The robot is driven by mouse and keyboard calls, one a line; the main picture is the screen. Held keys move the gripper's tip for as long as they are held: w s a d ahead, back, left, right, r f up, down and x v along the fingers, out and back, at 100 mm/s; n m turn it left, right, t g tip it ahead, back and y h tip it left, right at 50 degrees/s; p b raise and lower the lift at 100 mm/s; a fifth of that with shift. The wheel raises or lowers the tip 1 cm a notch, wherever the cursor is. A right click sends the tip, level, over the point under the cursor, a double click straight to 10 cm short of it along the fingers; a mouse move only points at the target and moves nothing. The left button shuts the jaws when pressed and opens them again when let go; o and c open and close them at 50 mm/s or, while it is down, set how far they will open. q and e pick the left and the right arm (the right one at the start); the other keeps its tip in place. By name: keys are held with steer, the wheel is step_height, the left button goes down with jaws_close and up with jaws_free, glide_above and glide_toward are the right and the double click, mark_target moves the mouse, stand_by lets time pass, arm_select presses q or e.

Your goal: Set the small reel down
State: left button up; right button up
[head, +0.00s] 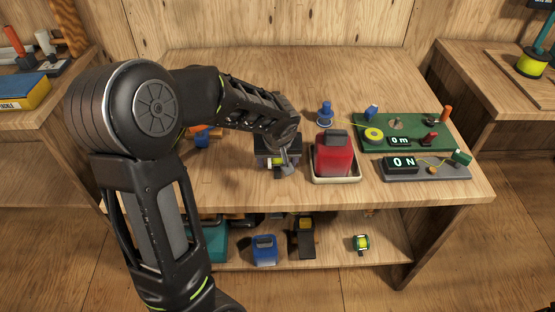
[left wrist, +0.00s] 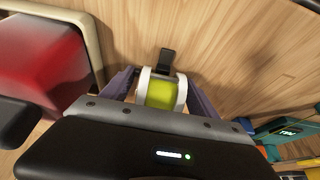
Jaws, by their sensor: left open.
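The small reel, with yellow-green line between white flanges and a black foot, shows in the left wrist view (left wrist: 161,93). In the head view a small part of the reel (head: 274,162) shows below my left gripper (head: 279,159). My left gripper is open, with one finger on each side of the reel in the left wrist view (left wrist: 162,98). The reel appears to be on the wooden tabletop (head: 230,180), near its front edge. The arm and gripper hide much of it in the head view. My right gripper is not in view.
A red container (head: 335,153) stands in a pale tray (head: 338,180) just right of my left gripper. Further right are a green board (head: 440,146) and a grey counter unit (head: 430,174). A blue spool-like piece (head: 325,114) stands behind. Another reel (head: 361,243) is on the lower shelf.

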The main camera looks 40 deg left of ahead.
arm_select(q)
steer(key=shift+r, duration=0.1)
steer(key=shift+r, duration=0.2)
steer(key=v, duration=1.1)
steer(key=shift+s+r, duration=0.15)
steer(key=shift+r, duration=0.2)
